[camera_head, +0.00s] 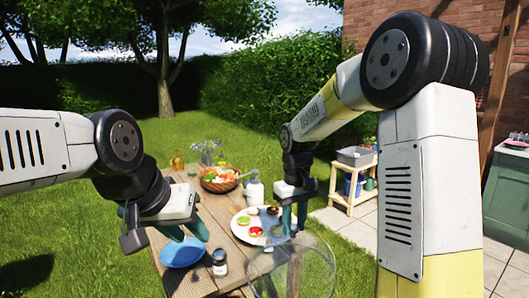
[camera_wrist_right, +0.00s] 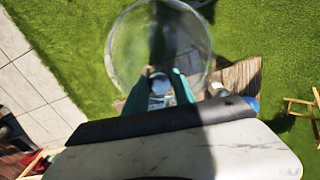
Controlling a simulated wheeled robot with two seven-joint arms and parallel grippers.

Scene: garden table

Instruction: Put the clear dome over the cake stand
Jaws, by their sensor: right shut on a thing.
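The clear dome (camera_head: 318,268) hangs below my right gripper (camera_head: 294,222), at the table's right front side in the head view. In the right wrist view the dome (camera_wrist_right: 160,30) shows as a large clear circle beyond my right gripper (camera_wrist_right: 157,88). The right gripper is shut on the dome, seemingly at its top; the grip point is hard to see. A white round plate (camera_head: 241,232) with several small cakes, apparently the cake stand's top, is uncovered behind and left of the dome. Its foot is hidden. My left gripper (camera_head: 184,232) is open and empty above a blue bowl.
A salad bowl (camera_head: 219,180), a white bottle (camera_head: 254,190) and flowers (camera_head: 206,147) are farther back. A wooden shelf (camera_head: 349,190) stands right of the table.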

